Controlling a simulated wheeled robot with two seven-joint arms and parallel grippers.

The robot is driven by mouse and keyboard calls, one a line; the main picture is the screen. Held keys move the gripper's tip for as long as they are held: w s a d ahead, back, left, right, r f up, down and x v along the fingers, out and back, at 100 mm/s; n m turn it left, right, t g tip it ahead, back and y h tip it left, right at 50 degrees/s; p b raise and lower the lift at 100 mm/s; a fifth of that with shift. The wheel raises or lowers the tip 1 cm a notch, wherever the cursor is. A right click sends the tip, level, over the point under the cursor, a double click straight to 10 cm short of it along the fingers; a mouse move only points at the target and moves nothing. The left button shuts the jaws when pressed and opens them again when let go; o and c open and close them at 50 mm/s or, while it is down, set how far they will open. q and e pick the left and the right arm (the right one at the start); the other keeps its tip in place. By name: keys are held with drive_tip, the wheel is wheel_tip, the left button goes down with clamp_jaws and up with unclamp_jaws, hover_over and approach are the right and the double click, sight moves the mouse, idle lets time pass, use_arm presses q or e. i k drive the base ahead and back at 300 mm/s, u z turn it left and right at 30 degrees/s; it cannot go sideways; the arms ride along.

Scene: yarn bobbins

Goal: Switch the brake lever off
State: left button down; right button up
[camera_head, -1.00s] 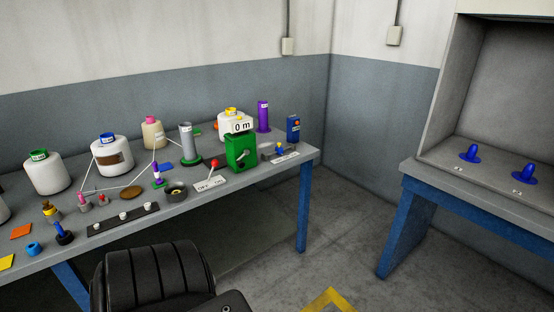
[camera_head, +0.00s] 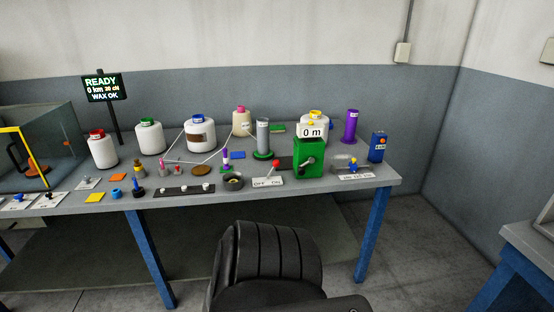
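A small lever with a red knob (camera_head: 271,167) stands on the workbench, left of the green counter box. It rises from a white plate (camera_head: 268,182) with small lettering that seems to read OFF and ON. The lever leans, but I cannot tell firmly which position it is set to. Neither of my grippers is in view.
The green box (camera_head: 309,160) with a "0 m" display stands right of the lever. A grey cylinder (camera_head: 263,138) and a dark round dish (camera_head: 233,182) are nearby. Several yarn bobbins line the workbench (camera_head: 385,178). A black ribbed chair-like back (camera_head: 266,258) stands in front.

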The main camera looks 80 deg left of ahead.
sight(276, 163)
drive_tip(key=u, duration=0.85)
drive_tip(key=i, duration=0.8)
drive_tip(key=u, duration=0.95)
